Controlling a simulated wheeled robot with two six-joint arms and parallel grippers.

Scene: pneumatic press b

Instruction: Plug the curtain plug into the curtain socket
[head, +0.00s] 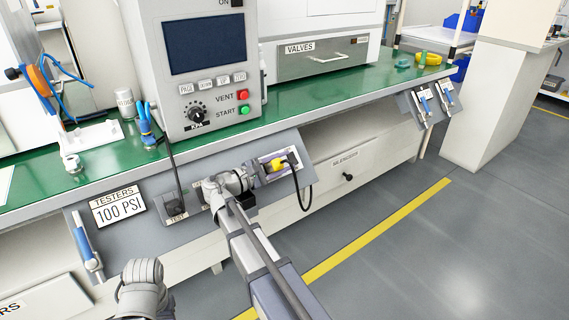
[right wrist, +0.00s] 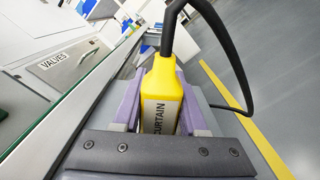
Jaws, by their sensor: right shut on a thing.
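The curtain plug is a yellow block with a black cable; in the right wrist view the plug (right wrist: 163,92) stands between two purple fingers, its side lettered CURTAIN. In the head view the plug (head: 278,165) is at the bench's front panel, its cable looping down on the right. My right gripper (head: 277,163) is shut on the plug; the fingers also show in the right wrist view (right wrist: 160,110). The curtain socket cannot be made out, and I cannot tell whether the plug touches it. Of my left arm only a grey joint shows; its gripper is out of sight.
A black plug (head: 175,207) sits at the TEST label on the sloped panel, left of my right arm. A control box (head: 205,70) with VENT and START buttons stands on the green bench (head: 300,98). Open grey floor (head: 430,240) lies to the right.

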